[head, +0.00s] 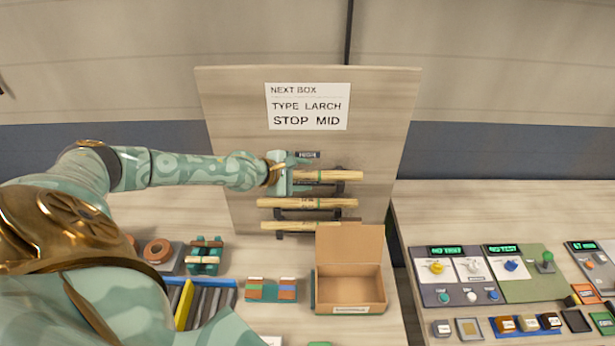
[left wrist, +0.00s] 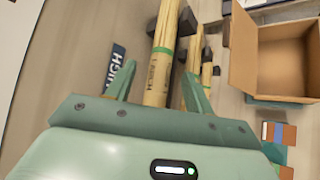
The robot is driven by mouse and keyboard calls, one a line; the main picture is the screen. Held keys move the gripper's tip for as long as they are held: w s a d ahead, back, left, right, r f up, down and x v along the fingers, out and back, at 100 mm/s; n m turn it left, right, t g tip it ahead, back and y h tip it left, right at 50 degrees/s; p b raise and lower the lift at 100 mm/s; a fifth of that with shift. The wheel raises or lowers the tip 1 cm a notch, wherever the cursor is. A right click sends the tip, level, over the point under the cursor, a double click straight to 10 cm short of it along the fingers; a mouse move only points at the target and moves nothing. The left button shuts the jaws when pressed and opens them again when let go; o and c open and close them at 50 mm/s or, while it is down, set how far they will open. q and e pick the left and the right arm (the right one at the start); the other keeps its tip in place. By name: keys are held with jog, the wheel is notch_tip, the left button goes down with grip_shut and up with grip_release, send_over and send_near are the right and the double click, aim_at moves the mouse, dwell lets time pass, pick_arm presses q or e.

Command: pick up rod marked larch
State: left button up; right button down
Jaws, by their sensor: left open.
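Three pale wooden rods rest on dark brackets on an upright board: a top rod (head: 335,176), a middle rod (head: 307,203) and a lower rod (head: 288,226). My left gripper (head: 294,174) is at the left end of the top rod, open. In the left wrist view, the open fingers of my left gripper (left wrist: 158,76) lie on either side of a rod with a green band (left wrist: 161,48). Its small lettering is too blurred to read, so I cannot tell which rod is larch. Another rod (left wrist: 194,72) shows beyond. My right gripper is out of view.
A sign (head: 308,106) on the board (head: 228,130) reads TYPE LARCH, STOP MID. A HIGH label (left wrist: 115,66) is beside the gripper. An open cardboard box (head: 350,308) stands below the rods. A control panel (head: 455,285) is on the right bench.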

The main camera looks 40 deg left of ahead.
pick_arm(q)
jog(key=shift+x, duration=0.95)
jog(key=c, duration=1.1)
jog(key=shift+c, duration=0.2)
